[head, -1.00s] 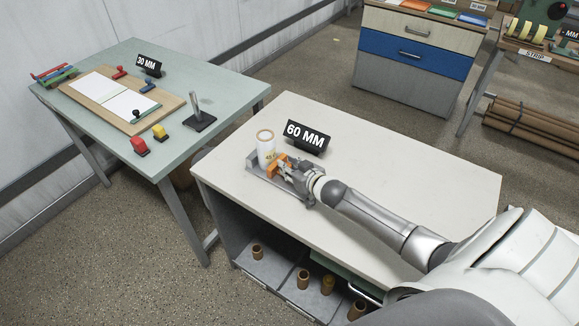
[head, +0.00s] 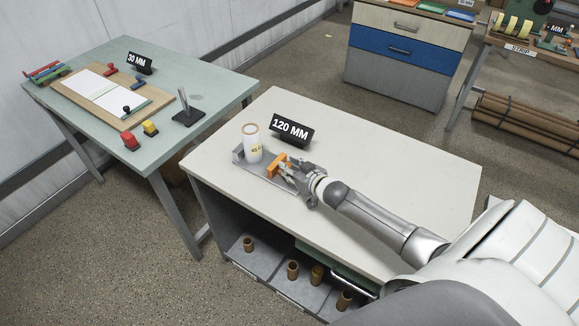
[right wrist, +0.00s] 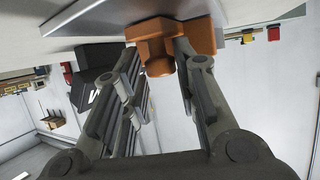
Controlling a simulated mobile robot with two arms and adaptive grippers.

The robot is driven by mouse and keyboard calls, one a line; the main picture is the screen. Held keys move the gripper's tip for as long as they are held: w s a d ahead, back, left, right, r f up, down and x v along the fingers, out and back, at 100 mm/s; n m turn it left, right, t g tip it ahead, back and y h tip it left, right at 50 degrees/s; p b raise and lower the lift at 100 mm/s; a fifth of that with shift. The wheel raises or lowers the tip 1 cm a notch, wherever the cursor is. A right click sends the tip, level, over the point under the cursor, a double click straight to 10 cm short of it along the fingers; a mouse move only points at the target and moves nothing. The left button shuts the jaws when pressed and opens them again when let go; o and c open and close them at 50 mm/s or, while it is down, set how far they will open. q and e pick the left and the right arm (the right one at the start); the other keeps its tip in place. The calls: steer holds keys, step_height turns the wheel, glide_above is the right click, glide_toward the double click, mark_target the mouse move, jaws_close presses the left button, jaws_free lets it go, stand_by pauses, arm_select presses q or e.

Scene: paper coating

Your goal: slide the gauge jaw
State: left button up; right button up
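The orange gauge jaw (head: 277,163) sits on the grey gauge (head: 238,155) on the white table. A white roll (head: 253,146) stands upright on the gauge, left of the jaw, with a gap between them. A black display (head: 291,130) behind the gauge reads 120 MM. My right gripper (head: 287,167) is at the right side of the jaw. My left gripper is not in view.
The white table top (head: 400,185) is clear right of my arm. Brown tubes (head: 292,270) stand on the shelf below. A green table (head: 210,85) at the left holds a board with paper, stamps and a 30 MM sign (head: 140,63). Blue drawers (head: 395,55) stand behind.

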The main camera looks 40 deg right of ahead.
steer(key=shift+o, duration=1.1)
steer(key=shift+d+f, duration=0.1)
steer(key=shift+d, duration=0.15)
steer(key=shift+a, duration=0.1)
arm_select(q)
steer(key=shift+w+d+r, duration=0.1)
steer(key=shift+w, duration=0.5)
arm_select(e)
steer(key=v, duration=1.2)
steer(key=shift+f, duration=0.1)
